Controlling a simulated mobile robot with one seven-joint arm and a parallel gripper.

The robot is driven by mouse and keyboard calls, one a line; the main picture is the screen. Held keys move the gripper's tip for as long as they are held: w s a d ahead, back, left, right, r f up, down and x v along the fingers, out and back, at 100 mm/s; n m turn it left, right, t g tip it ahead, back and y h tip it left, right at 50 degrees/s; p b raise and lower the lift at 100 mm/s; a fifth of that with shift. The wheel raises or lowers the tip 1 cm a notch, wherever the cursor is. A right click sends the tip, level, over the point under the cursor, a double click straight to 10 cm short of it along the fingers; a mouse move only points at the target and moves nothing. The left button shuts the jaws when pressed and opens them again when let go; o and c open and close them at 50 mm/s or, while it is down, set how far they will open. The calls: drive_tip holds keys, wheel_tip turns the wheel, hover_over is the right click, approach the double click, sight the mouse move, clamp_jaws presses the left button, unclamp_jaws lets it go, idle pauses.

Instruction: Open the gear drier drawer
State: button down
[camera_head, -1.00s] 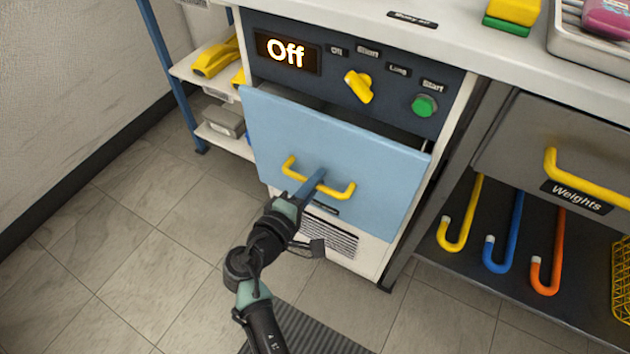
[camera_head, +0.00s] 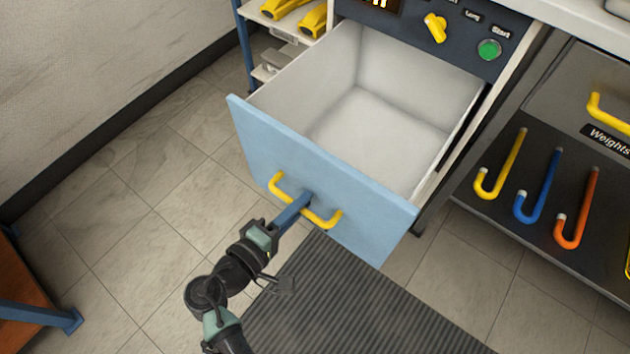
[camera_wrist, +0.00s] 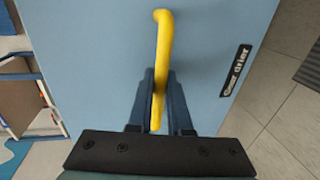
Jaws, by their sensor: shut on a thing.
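The gear drier drawer (camera_head: 325,185) has a light blue front and a white, empty interior, and it stands pulled far out of its cabinet. Its yellow handle (camera_head: 280,186) runs across the front. My gripper (camera_head: 306,200) is shut on the middle of this handle. In the wrist view the blue fingers of my gripper (camera_wrist: 155,95) sit on both sides of the yellow handle (camera_wrist: 163,40). The label "Gear drier" (camera_wrist: 235,71) shows on the blue front beside it.
The control panel has a yellow knob (camera_head: 435,27) and a green button (camera_head: 489,49). To the right are a grey weights drawer (camera_head: 570,85) and several hanging hooks (camera_head: 538,188). A ribbed dark mat (camera_head: 350,300) lies below the drawer. A shelf with yellow items (camera_head: 285,10) stands at the left.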

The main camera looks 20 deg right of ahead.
drive_tip(key=shift+v, duration=0.85)
drive_tip(key=shift+f, duration=0.2)
drive_tip(key=c, duration=1.1)
unclamp_jaws()
drive_tip(key=shift+a, duration=0.1)
drive_tip(key=shift+c, duration=0.2)
drive_tip(key=shift+s, duration=0.1)
drive_tip(key=p+v, duration=0.3)
drive_tip(key=v, duration=1)
